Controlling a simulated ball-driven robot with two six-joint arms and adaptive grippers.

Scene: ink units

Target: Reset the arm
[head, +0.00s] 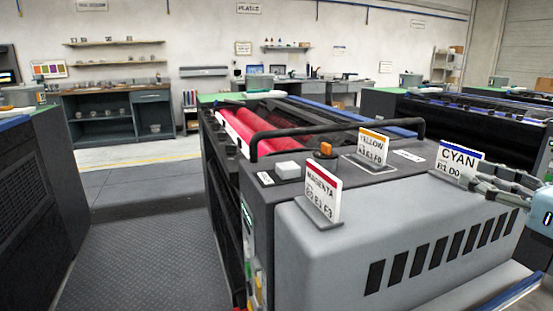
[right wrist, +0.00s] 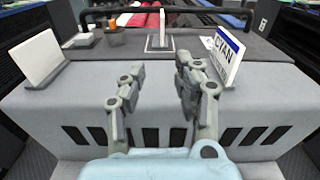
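My right gripper (head: 478,178) comes in from the right in the head view, over the grey top of the ink unit and beside the cyan card (head: 458,157). In the right wrist view my right gripper (right wrist: 158,80) has its two fingers apart with nothing held between them. The cyan card (right wrist: 224,55) stands just right of the right finger there; whether they touch I cannot tell. The magenta card (head: 322,192) stands upright at the unit's left corner. The yellow card (head: 372,147) stands farther back. My left gripper is not in view.
The grey ink unit (head: 400,240) fills the front right. Behind the cards are a black rail (head: 340,127) and red rollers (head: 245,130). A small orange-topped part (head: 326,149) and a pale block (head: 287,170) sit on the unit. The floor aisle (head: 140,230) at left is clear.

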